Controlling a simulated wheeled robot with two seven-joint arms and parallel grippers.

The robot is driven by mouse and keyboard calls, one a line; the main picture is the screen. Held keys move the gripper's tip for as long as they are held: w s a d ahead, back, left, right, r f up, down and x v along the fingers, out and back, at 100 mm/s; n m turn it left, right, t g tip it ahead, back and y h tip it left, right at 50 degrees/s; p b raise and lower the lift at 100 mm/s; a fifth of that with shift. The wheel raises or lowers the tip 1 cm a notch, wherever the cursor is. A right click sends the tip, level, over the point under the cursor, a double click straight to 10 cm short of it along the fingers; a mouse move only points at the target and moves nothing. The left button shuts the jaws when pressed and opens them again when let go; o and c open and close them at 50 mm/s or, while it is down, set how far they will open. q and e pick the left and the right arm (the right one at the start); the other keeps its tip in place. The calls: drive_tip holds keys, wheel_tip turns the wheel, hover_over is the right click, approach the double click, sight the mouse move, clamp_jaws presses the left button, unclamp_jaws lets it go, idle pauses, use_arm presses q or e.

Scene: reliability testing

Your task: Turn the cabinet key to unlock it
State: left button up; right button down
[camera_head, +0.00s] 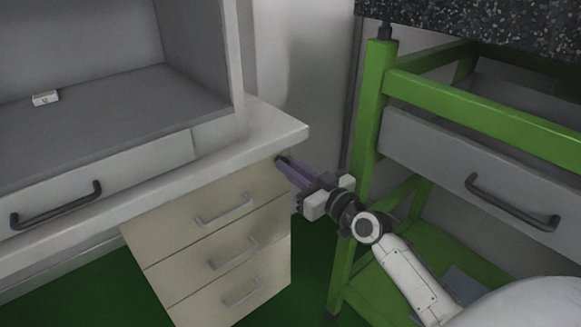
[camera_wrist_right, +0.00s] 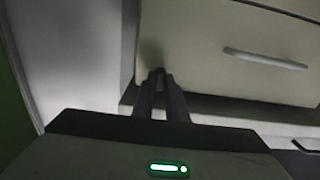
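The cabinet is a beige unit with three drawers (camera_head: 205,262) under the white worktop. Its top drawer front also fills the upper part of the right wrist view (camera_wrist_right: 205,62). My right gripper (camera_head: 281,159) reaches in from the right, its fingertips at the upper right corner of the top drawer. In the right wrist view its two fingers (camera_wrist_right: 160,78) are close together, with a narrow gap, against or very near the drawer front. No key can be made out; the fingertips cover that spot. My left gripper is not in view.
A green-framed bench (camera_head: 370,120) with a grey drawer (camera_head: 480,165) stands close on the right of my right arm. The worktop edge (camera_head: 290,133) overhangs just above the gripper. A small white box (camera_head: 45,98) lies on the grey shelf at left.

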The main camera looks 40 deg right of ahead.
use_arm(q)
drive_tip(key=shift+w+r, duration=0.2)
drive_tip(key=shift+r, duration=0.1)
use_arm(e)
drive_tip(key=shift+m, duration=0.3)
use_arm(q)
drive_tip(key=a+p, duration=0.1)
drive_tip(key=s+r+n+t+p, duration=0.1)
drive_tip(key=p, duration=0.1)
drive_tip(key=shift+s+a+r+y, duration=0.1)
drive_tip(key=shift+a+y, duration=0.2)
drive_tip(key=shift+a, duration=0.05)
use_arm(e)
drive_tip(key=m, duration=1.7)
drive_tip(key=shift+d+f, duration=0.1)
drive_tip(key=shift+d, duration=0.1)
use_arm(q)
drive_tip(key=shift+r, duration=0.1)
use_arm(e)
drive_tip(key=shift+m, duration=0.3)
drive_tip(key=c, duration=1.8)
unclamp_jaws()
drive_tip(key=shift+o, duration=0.2)
drive_tip(key=shift+s+f, duration=0.1)
